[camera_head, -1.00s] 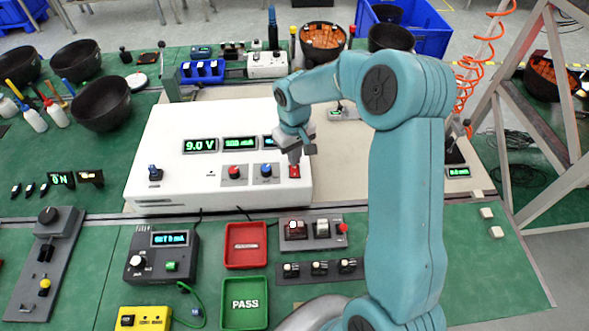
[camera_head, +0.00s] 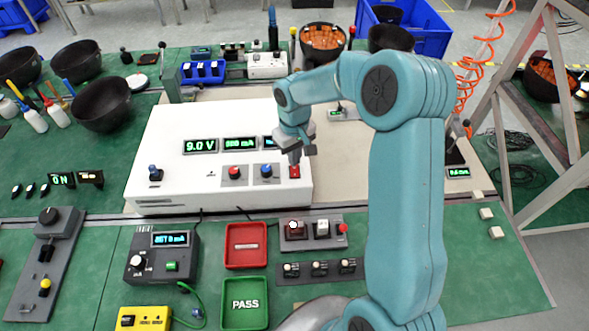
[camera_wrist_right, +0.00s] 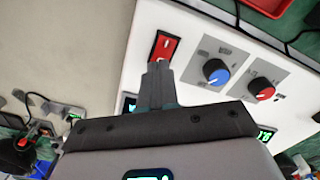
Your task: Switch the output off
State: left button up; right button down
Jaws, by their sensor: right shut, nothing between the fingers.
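The white power supply (camera_head: 165,130) stands on the bench with green displays, the left one (camera_head: 200,146) reading 9.0 V. A red output switch (camera_head: 295,172) is at the right end of its panel; it also shows in the right wrist view (camera_wrist_right: 166,45). A red knob (camera_head: 234,172) and a blue knob (camera_head: 266,171) are left of it. My right gripper (camera_head: 294,160) is shut and empty, with its fingertips at the switch, covering part of it. In the right wrist view the closed fingers (camera_wrist_right: 157,75) reach the switch's near end. My left gripper is not in view.
A red tray (camera_head: 246,262) and a green PASS tray (camera_head: 244,318) lie in front of the supply. A switch panel (camera_head: 310,246) is right of them. A dark meter box (camera_head: 140,270) stands left. Black bowls (camera_head: 102,104) are at the back left.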

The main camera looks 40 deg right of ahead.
jog(key=shift+s+r, duration=0.1)
dwell(0.3)
jog(key=shift+f+b, duration=0.6)
jog(key=shift+f, duration=0.15)
